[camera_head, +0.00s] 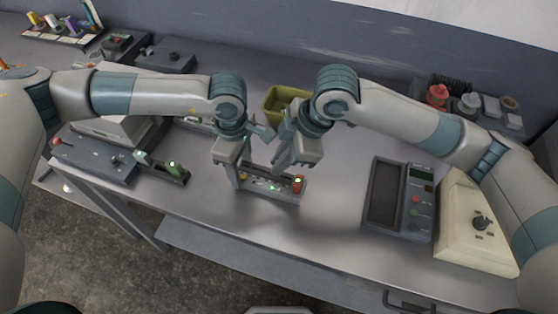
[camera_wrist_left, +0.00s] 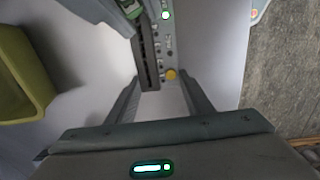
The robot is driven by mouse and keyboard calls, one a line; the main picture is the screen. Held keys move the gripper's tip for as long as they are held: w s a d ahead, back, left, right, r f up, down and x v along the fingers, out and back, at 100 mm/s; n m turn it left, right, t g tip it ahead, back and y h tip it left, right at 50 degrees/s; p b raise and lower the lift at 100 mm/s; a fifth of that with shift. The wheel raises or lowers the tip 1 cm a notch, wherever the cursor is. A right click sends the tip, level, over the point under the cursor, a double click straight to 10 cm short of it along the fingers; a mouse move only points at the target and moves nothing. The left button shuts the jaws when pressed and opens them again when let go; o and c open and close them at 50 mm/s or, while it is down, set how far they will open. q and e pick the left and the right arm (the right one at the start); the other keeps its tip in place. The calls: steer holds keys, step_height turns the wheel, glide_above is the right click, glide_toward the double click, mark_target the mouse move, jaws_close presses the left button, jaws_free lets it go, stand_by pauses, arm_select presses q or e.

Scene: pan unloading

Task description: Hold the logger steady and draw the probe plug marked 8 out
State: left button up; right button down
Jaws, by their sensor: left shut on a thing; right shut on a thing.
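The logger (camera_head: 262,186) is a narrow dark box with small lights and a red knob-like part at its right end, near the front edge of the table. My left gripper (camera_head: 234,180) is shut on its left end. In the left wrist view the fingers of my left gripper (camera_wrist_left: 162,88) straddle the logger's end, by a yellow button (camera_wrist_left: 170,74). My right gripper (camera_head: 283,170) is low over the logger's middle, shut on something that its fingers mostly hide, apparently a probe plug. I cannot read an 8 on it.
A yellow-green bin (camera_head: 283,103) stands behind the grippers; it shows in the left wrist view (camera_wrist_left: 22,75). A dark device with a green-lit part (camera_head: 173,168) is at left. A grey keypad unit (camera_head: 418,205) and cream box (camera_head: 474,222) stand at right. Table between is clear.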

stand_by(0.3)
arm_select(q)
steer(key=o, duration=1.4)
steer(key=shift+s, duration=0.1)
step_height(320, 180, up, 12)
steer(key=shift+r, duration=0.1)
